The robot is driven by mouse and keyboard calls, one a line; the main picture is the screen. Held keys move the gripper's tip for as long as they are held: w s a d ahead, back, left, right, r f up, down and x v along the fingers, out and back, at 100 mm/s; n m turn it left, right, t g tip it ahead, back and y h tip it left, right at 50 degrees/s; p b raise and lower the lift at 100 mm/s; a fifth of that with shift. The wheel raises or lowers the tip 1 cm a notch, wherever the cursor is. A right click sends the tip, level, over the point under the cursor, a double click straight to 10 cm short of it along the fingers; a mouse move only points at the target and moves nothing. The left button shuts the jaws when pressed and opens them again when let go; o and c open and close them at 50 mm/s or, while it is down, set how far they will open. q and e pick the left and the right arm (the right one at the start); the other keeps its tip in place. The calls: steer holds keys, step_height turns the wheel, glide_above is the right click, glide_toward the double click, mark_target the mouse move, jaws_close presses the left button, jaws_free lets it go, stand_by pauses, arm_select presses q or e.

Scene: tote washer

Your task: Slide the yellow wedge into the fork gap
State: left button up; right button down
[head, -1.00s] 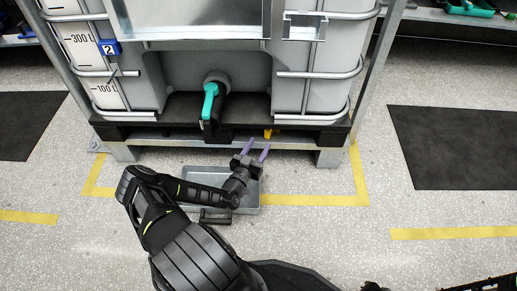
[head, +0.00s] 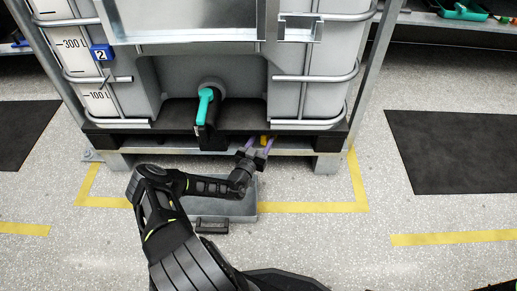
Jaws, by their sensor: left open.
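The yellow wedge (head: 264,140) is a small piece at the front edge of the black pallet (head: 150,140) under the tank, right of the valve. Its lower part is hidden by my gripper. My left gripper (head: 259,144) is open, its two purple fingers pointing away from me toward the pallet edge. The wedge shows at the fingertips, closer to the right finger; I cannot tell whether they touch it. The fork gap shows as the low opening under the pallet between its feet, partly covered by my arm. My right gripper is not in view.
A grey metal tray (head: 243,207) lies on the floor under my left forearm, with a small dark block (head: 212,225) at its front. A teal-handled valve (head: 205,103) hangs from the tank close left.

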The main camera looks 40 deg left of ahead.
arm_select(q)
steer(key=shift+w, duration=0.4)
steer(key=shift+c, duration=0.2)
jaws_close()
stand_by(0.3)
steer(key=shift+o, duration=0.2)
jaws_free()
